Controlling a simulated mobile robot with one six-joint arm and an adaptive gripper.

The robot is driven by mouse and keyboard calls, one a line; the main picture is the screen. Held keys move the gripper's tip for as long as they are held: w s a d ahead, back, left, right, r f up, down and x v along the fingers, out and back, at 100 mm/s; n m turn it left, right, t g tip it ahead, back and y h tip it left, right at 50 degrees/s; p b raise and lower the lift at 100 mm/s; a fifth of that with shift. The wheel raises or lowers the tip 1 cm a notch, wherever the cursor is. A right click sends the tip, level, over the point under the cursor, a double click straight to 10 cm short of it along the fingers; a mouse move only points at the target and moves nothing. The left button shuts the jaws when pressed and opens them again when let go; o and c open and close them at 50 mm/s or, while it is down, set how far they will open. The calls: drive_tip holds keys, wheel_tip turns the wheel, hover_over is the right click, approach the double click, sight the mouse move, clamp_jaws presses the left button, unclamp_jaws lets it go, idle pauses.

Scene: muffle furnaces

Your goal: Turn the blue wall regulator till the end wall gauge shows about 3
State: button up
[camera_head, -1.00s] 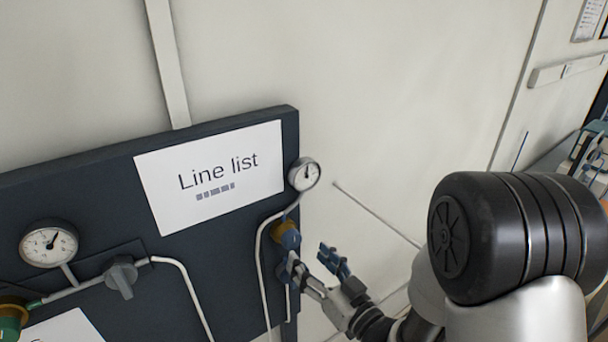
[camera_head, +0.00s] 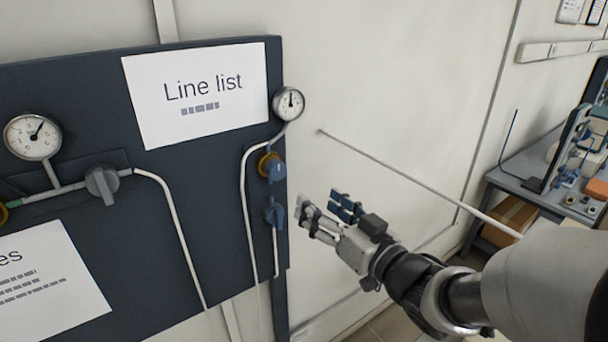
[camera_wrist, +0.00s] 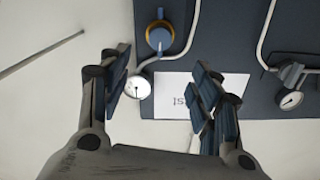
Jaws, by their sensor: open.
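The blue wall regulator (camera_head: 276,170), a blue knob with a yellow ring, sits near the right edge of the dark panel. It also shows at the top of the wrist view (camera_wrist: 160,37). The round white end wall gauge (camera_head: 289,103) is just above it, needle pointing roughly straight up; its numbers are too small to read. It shows in the wrist view (camera_wrist: 138,87) too. My gripper (camera_head: 326,206) is open and empty, right of and below the regulator in the head view, apart from it. In the wrist view the fingers (camera_wrist: 163,70) are spread wide.
A blue valve handle (camera_head: 275,213) is on the pipe below the regulator. Another gauge (camera_head: 32,137) and a grey knob (camera_head: 102,184) are on the panel's left. A thin rod (camera_head: 400,178) crosses the wall at right. A bench (camera_head: 520,184) stands far right.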

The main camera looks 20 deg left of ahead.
sight(279, 173)
drive_tip(key=x, duration=1.5)
drive_tip(key=shift+w+a+b, duration=0.2)
drive_tip(key=shift+a+b, duration=0.1)
drive_tip(key=shift+a, duration=0.05)
drive_tip(key=c, duration=1.1)
drive_tip(key=shift+f+b, duration=0.1)
drive_tip(key=shift+b, duration=0.25)
